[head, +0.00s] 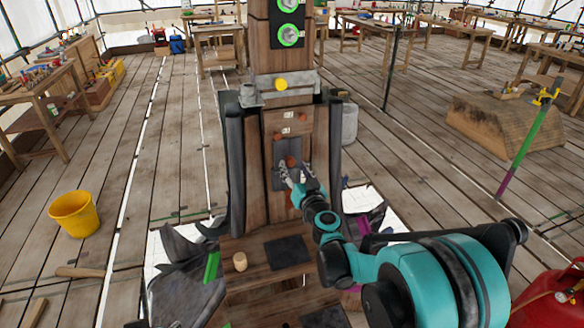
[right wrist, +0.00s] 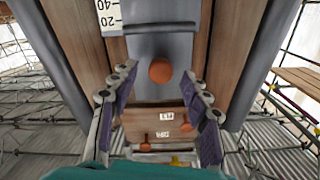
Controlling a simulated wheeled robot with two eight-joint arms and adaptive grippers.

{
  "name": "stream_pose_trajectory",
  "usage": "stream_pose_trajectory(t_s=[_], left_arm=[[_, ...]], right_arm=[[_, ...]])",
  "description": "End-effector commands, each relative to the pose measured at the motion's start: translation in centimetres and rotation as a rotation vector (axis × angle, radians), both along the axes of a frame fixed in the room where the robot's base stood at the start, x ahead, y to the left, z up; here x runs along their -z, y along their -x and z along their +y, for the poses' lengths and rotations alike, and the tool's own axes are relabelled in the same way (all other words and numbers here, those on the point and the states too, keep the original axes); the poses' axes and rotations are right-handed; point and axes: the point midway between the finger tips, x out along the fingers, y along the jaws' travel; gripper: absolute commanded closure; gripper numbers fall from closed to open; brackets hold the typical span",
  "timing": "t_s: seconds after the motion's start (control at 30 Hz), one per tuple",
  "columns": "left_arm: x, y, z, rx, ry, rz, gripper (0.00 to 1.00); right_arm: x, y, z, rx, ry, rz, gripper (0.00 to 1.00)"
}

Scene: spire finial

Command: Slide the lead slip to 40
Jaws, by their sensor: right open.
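The lead slip (head: 287,147) is a grey plate with an orange knob, set in the wooden spire post in the middle of the head view. In the right wrist view the slip (right wrist: 160,42) runs between two wood strips, its orange knob (right wrist: 160,70) near the middle. A white scale (right wrist: 109,16) beside it shows 20 and 40, upside down. My right gripper (head: 295,172) is at the slip. It is open, with its fingers (right wrist: 158,76) on either side of the knob and gaps between. My left gripper is not in view.
Two smaller orange knobs with labels (right wrist: 166,125) sit on a wood panel of the post. Dark grey side sheets (head: 236,165) flank it. A wooden peg (head: 240,262) and dark square (head: 287,252) are at the base. A yellow bucket (head: 74,213) stands left.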

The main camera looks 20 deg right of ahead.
Motion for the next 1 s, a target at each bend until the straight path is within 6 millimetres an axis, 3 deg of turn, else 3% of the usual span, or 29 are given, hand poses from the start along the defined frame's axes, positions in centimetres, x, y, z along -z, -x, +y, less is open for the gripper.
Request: stream_pose_trajectory(t_s=[0.2, 0.47, 0.67, 0.83, 1.0], left_arm=[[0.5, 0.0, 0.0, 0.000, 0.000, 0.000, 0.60], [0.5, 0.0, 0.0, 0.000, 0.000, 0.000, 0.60], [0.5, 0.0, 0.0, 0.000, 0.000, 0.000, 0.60], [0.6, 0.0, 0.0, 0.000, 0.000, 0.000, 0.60], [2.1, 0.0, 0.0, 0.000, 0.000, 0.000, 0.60]], right_arm=[[0.0, -1.9, 0.1, -0.001, 0.000, 0.000, 0.53], [-0.1, -2.1, 0.1, -0.001, 0.000, 0.000, 0.53], [-0.1, -2.1, 0.1, -0.001, 0.000, 0.000, 1.00], [0.1, -2.1, 0.1, -0.001, 0.000, 0.000, 1.00], [2.1, -2.1, 0.1, -0.002, 0.000, 0.000, 1.00]])
